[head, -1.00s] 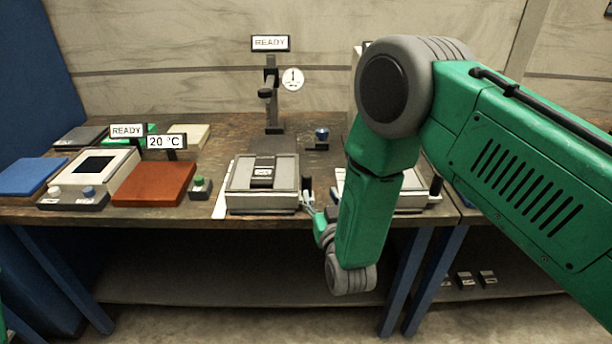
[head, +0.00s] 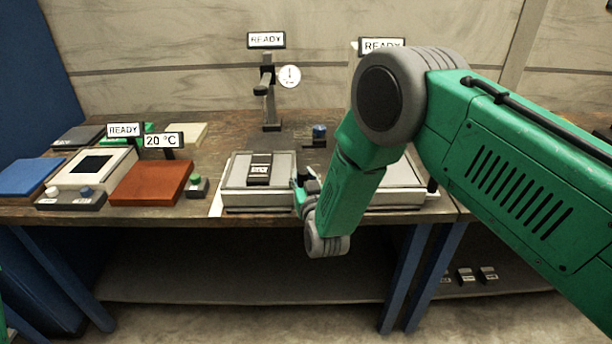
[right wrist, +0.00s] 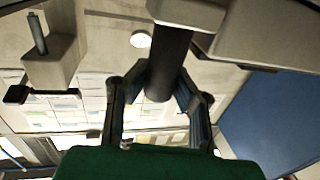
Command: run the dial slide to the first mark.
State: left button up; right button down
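A grey device (head: 232,185) with a black-labelled block on top sits at the table's front, centre. A dark upright handle (right wrist: 168,65) at its right side stands between the fingers of my right gripper (right wrist: 165,88) in the right wrist view. The fingertips lie close on both sides of the handle; I cannot tell whether they press on it. In the head view, the right gripper (head: 305,184) is at the device's right edge, partly hidden by my arm. A round white dial (head: 289,76) is on the dark stand (head: 268,100) behind. Mark lines are too small to see. My left gripper is out of view.
A second grey device (head: 398,190) is partly behind my right arm. A blue-topped knob (head: 319,133) stands behind the first device. To the left are a brown plate (head: 150,183), a green button (head: 196,180) and a white instrument (head: 92,166).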

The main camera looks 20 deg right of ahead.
jog(key=shift+r, duration=0.1)
jog(key=shift+w+a+b, duration=0.15)
jog(key=shift+w+b, duration=0.15)
jog(key=w+d+b, duration=0.1)
jog(key=w+b, duration=0.1)
jog(key=w, duration=0.1)
jog(key=w+d+b, duration=0.1)
jog(key=w+b, duration=0.2)
jog(key=w, duration=0.1)
jog(key=w+d+b, duration=0.1)
jog(key=w+b, duration=0.2)
jog(key=w, duration=0.1)
jog(key=shift+d, duration=0.3)
jog(key=shift+w, duration=0.35)
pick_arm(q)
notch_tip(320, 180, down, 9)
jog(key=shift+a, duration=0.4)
pick_arm(e)
jog(key=shift+w+d+r, duration=0.1)
jog(key=shift+d, duration=0.05)
